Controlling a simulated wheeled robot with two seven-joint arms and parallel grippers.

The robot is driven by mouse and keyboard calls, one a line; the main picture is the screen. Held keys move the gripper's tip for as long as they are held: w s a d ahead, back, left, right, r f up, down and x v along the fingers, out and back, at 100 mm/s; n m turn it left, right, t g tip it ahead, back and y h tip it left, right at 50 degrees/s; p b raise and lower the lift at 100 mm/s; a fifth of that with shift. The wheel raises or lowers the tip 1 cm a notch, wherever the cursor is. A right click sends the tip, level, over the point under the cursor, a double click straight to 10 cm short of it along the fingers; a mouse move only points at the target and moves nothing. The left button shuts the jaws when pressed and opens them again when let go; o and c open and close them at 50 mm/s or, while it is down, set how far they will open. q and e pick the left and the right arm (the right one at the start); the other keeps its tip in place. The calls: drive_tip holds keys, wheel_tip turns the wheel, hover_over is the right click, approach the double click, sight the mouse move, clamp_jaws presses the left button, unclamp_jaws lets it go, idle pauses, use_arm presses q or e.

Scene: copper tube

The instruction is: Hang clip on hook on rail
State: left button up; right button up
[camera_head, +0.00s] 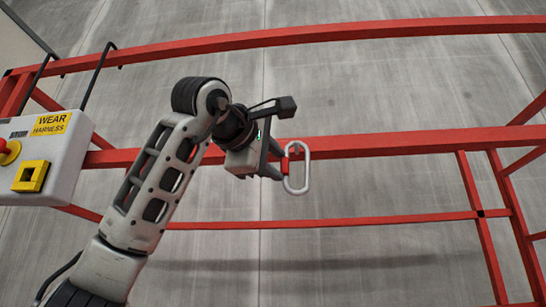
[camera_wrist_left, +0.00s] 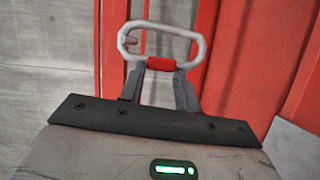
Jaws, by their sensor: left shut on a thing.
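The clip (camera_head: 307,172) is a silver oval carabiner with a red part at its near side. My left gripper (camera_head: 279,161) is shut on it, and the loop sticks out beyond the fingertips, over the red middle rail (camera_head: 400,142) in the head view. In the left wrist view the clip (camera_wrist_left: 161,64) is held by its red part between the two grey fingers (camera_wrist_left: 159,82), its loop facing away. A small brownish piece shows through the loop's left end; I cannot tell whether it is a hook. My right gripper is not in view.
A white control box (camera_head: 70,165) with a "WEAR HARNESS" label and yellow and red buttons stands at left. Black bent rods (camera_head: 97,75) rise near it by the upper red rail (camera_head: 350,32). Red posts stand at right. Grey concrete floor lies below.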

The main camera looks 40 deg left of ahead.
use_arm(q)
drive_tip(key=shift+w+f, duration=0.1)
drive_tip(key=shift+f, duration=0.15)
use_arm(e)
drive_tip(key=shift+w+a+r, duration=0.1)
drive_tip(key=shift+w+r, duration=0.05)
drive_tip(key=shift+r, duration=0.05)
use_arm(q)
drive_tip(key=o, duration=1.1)
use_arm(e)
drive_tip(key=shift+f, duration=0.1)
use_arm(q)
drive_tip(key=s+d+b, duration=0.2)
drive_tip(key=s, duration=1.3)
drive_tip(key=shift+s+d+r+b, duration=0.35)
drive_tip(key=shift+s+d+b, duration=0.05)
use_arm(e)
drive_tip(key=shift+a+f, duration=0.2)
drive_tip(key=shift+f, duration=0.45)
